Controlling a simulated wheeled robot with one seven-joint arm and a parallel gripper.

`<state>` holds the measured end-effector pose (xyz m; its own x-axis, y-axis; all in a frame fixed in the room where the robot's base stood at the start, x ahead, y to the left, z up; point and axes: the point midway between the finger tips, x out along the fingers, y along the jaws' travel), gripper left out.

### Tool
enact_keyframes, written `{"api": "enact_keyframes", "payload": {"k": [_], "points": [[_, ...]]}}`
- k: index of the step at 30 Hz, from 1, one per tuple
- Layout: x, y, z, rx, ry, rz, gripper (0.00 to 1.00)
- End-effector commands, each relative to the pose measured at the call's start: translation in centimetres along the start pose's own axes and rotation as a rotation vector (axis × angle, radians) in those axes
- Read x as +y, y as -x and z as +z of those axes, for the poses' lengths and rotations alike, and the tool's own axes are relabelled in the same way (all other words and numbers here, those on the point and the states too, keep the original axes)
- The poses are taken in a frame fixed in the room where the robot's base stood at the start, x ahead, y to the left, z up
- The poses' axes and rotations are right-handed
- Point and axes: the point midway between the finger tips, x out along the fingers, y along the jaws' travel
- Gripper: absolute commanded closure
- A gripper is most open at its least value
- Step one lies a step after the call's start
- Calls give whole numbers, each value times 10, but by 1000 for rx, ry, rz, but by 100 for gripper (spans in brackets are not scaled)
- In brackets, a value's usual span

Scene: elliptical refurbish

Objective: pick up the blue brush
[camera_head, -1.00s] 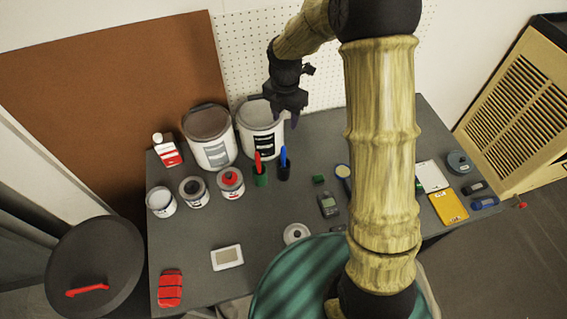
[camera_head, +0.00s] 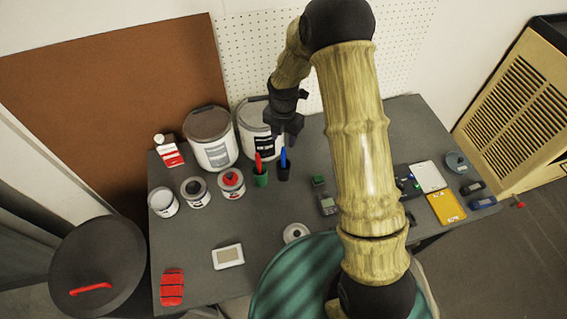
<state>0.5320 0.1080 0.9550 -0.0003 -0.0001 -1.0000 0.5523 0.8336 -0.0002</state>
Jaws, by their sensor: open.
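A blue brush (camera_head: 283,158) stands upright in a small dark cup (camera_head: 284,172) on the grey table. My gripper (camera_head: 287,139) is dark and hangs just above the brush's top, close to it in the picture. It is open and holds nothing that I can see. I cannot tell whether the fingertips touch the brush. A red brush (camera_head: 258,160) stands in a green cup (camera_head: 262,178) just to the left.
Two large buckets (camera_head: 211,150) stand behind and left, the right one partly behind my gripper. Several small cans (camera_head: 231,184) stand at left. A white thermostat-like box (camera_head: 228,256) and a tape roll (camera_head: 296,233) lie in front. My arm hides part of the table's right half.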

Motion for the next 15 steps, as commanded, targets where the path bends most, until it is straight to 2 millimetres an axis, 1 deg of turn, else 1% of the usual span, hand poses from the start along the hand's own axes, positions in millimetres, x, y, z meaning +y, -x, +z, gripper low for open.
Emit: {"api": "enact_keyframes", "payload": {"k": [3, 6, 10, 15], "points": [[0, -19, -1, 3, 1, -4, 58], [0, -32, -1, 2, 0, -3, 58], [0, -40, 0, 1, 0, -1, 58], [0, -40, 0, 0, 0, 0, 58]]}}
